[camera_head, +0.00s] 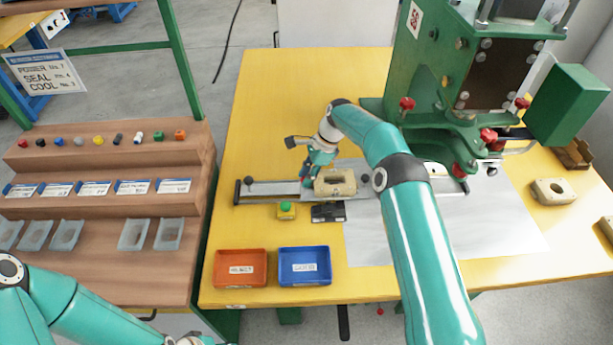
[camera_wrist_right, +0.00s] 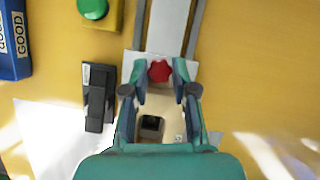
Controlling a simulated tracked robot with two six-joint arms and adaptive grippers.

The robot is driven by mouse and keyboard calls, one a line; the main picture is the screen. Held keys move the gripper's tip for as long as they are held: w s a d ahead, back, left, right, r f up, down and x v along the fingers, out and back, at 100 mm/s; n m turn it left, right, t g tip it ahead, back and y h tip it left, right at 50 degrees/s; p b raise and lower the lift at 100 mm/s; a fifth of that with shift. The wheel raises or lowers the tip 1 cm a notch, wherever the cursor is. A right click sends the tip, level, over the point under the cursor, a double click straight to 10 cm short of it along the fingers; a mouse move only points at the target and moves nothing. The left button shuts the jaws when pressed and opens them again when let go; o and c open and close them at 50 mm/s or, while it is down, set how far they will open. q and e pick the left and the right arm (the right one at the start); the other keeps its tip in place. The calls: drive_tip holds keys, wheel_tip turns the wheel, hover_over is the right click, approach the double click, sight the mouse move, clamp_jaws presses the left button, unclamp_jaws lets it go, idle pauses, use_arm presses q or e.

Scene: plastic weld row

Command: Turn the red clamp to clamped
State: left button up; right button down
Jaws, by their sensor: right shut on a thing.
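A red star-shaped clamp knob (camera_wrist_right: 160,71) shows in the right wrist view at the end of a beige block with a dark square hole (camera_wrist_right: 151,124). My right gripper (camera_wrist_right: 159,76) is shut on this knob, one finger on each side. In the head view my right gripper (camera_head: 312,176) is low over the slide, at the left end of the beige block (camera_head: 335,183); the knob is hidden there. My left arm shows at the bottom left, but its gripper is out of view.
A green press (camera_head: 440,75) with several red knobs stands at the back right. A green button box (camera_head: 287,210) and a black device (camera_head: 328,212) sit in front of the slide. Orange (camera_head: 240,284) and blue (camera_head: 304,283) trays lie at the front edge. A stepped wooden rack (camera_head: 95,225) stands left.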

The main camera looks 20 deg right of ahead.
drive_tip(key=shift+w+n, duration=0.1)
drive_tip(key=shift+n, duration=0.4)
drive_tip(key=shift+r+g, duration=0.1)
drive_tip(key=shift+g, duration=0.2)
drive_tip(key=c, duration=1.2)
unclamp_jaws()
